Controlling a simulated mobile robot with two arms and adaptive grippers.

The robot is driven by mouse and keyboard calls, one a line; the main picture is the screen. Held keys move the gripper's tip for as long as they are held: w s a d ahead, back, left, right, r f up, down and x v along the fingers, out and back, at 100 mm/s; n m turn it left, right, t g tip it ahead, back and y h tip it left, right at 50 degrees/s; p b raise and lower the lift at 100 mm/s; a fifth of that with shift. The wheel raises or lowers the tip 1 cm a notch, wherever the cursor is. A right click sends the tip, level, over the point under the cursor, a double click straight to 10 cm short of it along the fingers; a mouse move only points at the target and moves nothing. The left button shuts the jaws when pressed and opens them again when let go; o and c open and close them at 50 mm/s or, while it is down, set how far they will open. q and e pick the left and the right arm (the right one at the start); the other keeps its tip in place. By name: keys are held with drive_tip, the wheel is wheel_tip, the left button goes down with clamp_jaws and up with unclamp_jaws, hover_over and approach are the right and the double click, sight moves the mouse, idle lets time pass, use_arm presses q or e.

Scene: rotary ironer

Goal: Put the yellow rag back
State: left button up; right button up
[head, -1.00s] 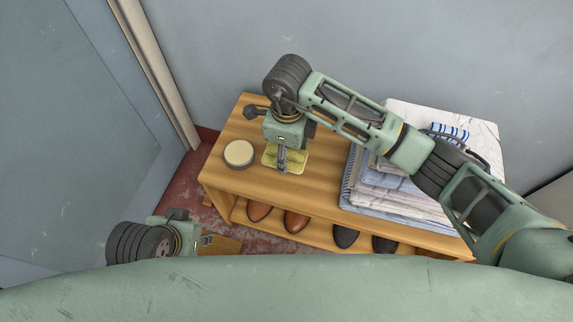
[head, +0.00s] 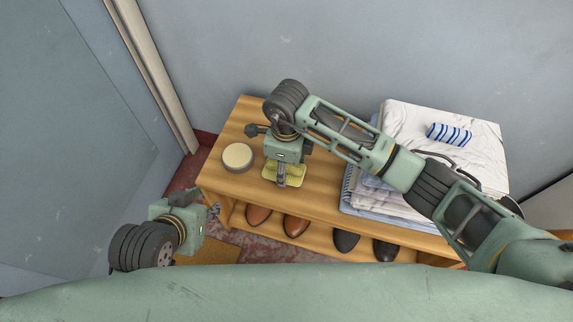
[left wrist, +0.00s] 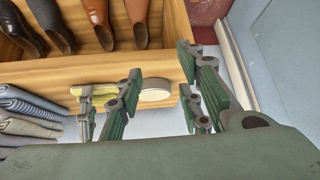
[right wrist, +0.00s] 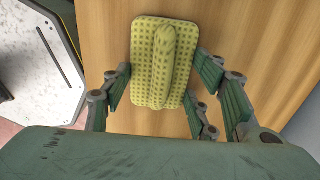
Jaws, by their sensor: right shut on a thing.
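The yellow rag (head: 296,174), a dotted pad with a raised ridge, is at the wooden bench top, right of the round tin. It fills the middle of the right wrist view (right wrist: 145,60). My right gripper (head: 282,182) is directly over it, shut on it, with fingers on either side. I cannot tell whether the rag touches the wood. My left gripper (head: 213,210) is open and empty, off the bench's front left corner. Its fingers stand apart in the left wrist view (left wrist: 160,80), where the rag (left wrist: 95,90) also shows, partly hidden.
The round tin with a cream lid (head: 237,156) stands on the bench (head: 225,184), left of the rag. Folded laundry (head: 470,155) with a striped blue roll (head: 449,133) covers the right end. Several shoes (head: 297,224) sit on the lower shelf. Walls stand behind and left.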

drive_tip(key=o, duration=1)
use_arm(q)
drive_tip(key=shift+w+d+r, duration=0.15)
drive_tip(key=shift+w, duration=0.15)
use_arm(e)
wheel_tip(320, 180, up, 6)
drive_tip(key=shift+w+r+p, duration=0.1)
drive_tip(key=shift+r+p, duration=0.1)
drive_tip(key=shift+p, duration=0.75)
use_arm(q)
drive_tip(key=s+a+f+g+y, duration=0.1)
drive_tip(key=s+a+g, duration=0.1)
drive_tip(key=s, duration=0.6)
drive_tip(key=shift+a+f+g+p, duration=0.25)
drive_tip(key=shift+g+p, duration=0.2)
drive_tip(key=shift+g, duration=0.45)
use_arm(e)
drive_tip(key=shift+r, duration=2.9)
